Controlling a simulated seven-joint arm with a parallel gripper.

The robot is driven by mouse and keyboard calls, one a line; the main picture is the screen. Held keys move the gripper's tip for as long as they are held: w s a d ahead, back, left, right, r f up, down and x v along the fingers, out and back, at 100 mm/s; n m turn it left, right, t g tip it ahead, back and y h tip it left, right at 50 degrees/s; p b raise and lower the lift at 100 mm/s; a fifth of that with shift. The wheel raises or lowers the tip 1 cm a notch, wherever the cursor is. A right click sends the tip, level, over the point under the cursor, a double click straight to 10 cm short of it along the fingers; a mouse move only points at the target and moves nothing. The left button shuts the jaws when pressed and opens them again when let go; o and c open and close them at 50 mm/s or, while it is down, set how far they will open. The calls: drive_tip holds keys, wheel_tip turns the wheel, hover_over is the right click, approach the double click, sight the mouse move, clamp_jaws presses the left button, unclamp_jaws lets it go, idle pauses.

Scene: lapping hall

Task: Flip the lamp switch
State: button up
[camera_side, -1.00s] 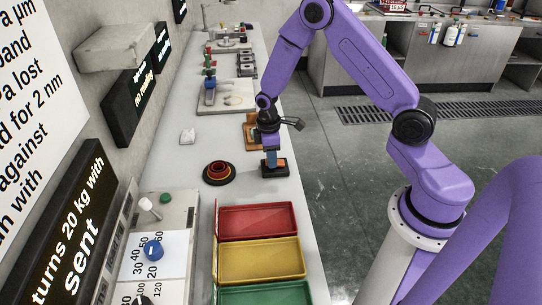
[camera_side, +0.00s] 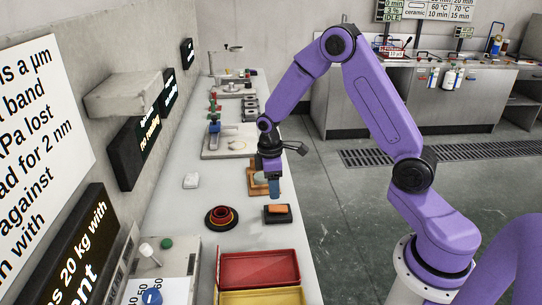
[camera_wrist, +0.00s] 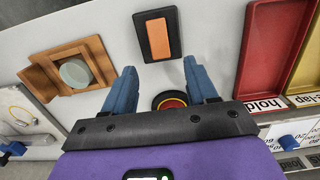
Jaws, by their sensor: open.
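A black flat base with an orange rocker-like top, which looks like the switch (camera_side: 278,213), lies on the bench. It also shows in the wrist view (camera_wrist: 158,36), beyond the fingertips. Which way the orange part is tipped is hard to tell. My gripper (camera_side: 273,188) is open and empty, just above and behind the switch in the side view. In the wrist view its two blue fingers (camera_wrist: 160,72) stand well apart with nothing between the tips. I cannot make out a lamp for certain.
A wooden fixture with a round disc (camera_wrist: 75,72) is nearby. Red (camera_side: 222,270) and yellow (camera_side: 226,297) trays lie in front. Bench space around the switch is clear.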

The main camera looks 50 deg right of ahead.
wheel_tip(320, 180, up, 10)
drive_tip(key=shift+w+a+r, duration=0.2)
drive_tip(key=shift+a, duration=0.05)
drive_tip(key=s+a+r+n, duration=0.15)
drive_tip(key=s+a, duration=0.35)
drive_tip(key=s, duration=0.5)
drive_tip(key=s+a+r+n, duration=0.15)
drive_tip(key=s+a, duration=0.35)
drive_tip(key=s, duration=0.5)
drive_tip(key=s+d+y, duration=0.1)
drive_tip(key=s, duration=0.8)
drive_tip(key=shift+s+r+n+t, duration=0.15)
drive_tip(key=shift+r+n+t, duration=0.15)
drive_tip(key=shift+t, duration=0.1)
